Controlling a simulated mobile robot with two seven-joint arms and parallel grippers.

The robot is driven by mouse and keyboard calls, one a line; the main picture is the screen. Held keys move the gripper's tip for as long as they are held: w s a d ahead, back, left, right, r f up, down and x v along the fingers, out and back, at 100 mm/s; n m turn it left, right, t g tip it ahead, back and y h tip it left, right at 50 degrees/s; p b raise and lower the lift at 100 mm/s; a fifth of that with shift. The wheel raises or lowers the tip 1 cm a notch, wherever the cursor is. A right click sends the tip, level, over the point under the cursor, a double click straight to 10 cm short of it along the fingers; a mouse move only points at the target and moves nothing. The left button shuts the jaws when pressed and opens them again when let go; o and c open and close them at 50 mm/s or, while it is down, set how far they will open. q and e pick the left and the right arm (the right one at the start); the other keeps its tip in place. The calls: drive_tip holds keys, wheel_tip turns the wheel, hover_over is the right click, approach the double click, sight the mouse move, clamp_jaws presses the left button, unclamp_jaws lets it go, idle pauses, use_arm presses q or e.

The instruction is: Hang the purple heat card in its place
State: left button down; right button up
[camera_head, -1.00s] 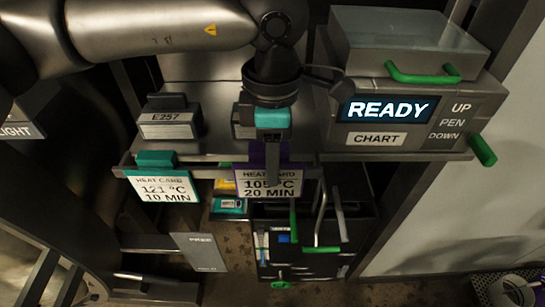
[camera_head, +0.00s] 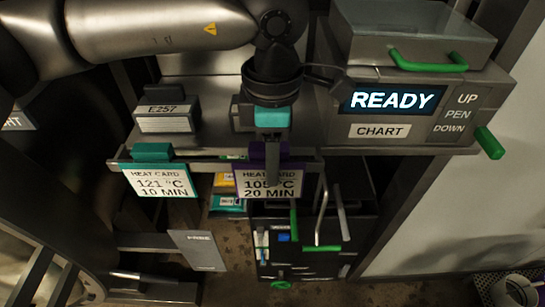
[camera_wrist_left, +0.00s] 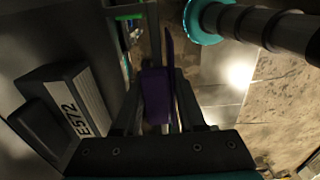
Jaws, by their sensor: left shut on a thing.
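The purple heat card (camera_head: 255,186) reads "105 °C 20 MIN" and hangs at the front rail of the shelf, just below my left gripper (camera_head: 271,172). In the left wrist view the gripper's fingers (camera_wrist_left: 155,115) are shut on the card's purple top (camera_wrist_left: 156,92). The gripper and wrist cover part of the card's top edge and print. I cannot tell whether the card rests on the rail (camera_head: 215,166) or is only held against it. My right gripper is not in view.
A green heat card (camera_head: 160,181) reading "121 °C 10 MIN" hangs on the rail at left. The chart recorder (camera_head: 400,110) shows READY at right. Below is a dark caddy (camera_head: 345,215) with green-handled tools.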

use_arm(q)
drive_tip(key=shift+f, duration=0.2)
drive_tip(key=shift+c, duration=2.1)
unclamp_jaws()
drive_tip(key=shift+r, duration=0.1)
wheel_tip(320, 180, up, 15)
drive_tip(key=shift+b, duration=0.35)
drive_tip(key=shift+r, duration=0.1)
